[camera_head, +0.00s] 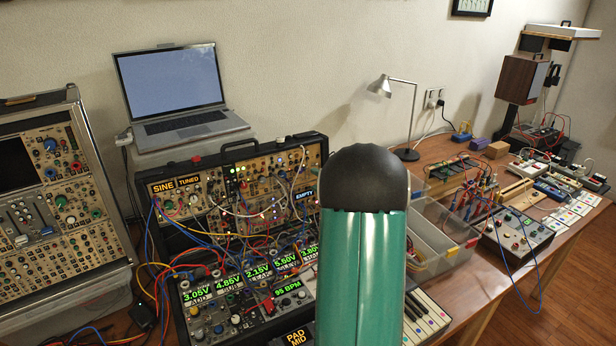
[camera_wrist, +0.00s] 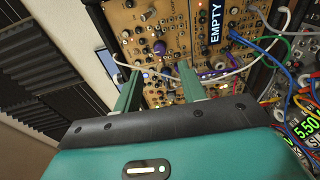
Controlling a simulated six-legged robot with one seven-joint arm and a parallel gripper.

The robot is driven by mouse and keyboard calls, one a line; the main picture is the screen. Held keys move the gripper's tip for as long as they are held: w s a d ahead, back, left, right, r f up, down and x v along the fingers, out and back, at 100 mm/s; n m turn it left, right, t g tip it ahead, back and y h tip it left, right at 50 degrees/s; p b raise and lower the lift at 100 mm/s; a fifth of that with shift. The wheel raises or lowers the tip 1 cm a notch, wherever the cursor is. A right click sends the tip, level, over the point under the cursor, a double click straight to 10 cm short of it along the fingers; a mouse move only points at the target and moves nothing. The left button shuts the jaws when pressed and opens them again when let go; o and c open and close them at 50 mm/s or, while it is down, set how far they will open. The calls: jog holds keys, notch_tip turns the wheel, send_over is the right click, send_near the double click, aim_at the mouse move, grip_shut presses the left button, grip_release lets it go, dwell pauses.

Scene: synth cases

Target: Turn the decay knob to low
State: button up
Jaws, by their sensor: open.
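The modular synth case (camera_head: 225,180) stands open on the desk, its upright panel full of small knobs, jacks and patch cables. In the wrist view my gripper (camera_wrist: 159,70) is open, with two green fingers pointing at the tan panel (camera_wrist: 180,20). A purple knob (camera_wrist: 159,47) shows just beyond the fingertips, roughly between them; nothing is held. I cannot tell whether the fingers touch the panel. No decay lettering is readable, so I cannot tell which knob is the decay knob. In the head view my green arm hides the gripper and the right end of the case.
White, blue and purple cables (camera_wrist: 240,45) cross the panel right of the fingers. A laptop (camera_head: 175,95) stands behind the case. A second synth rack (camera_head: 60,190) is at left. Clear bins (camera_head: 440,245) and a small mixer-like box (camera_head: 517,235) are at right.

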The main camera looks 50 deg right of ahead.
jog(key=v, duration=0.6)
jog(key=shift+w, duration=0.1)
dwell(0.3)
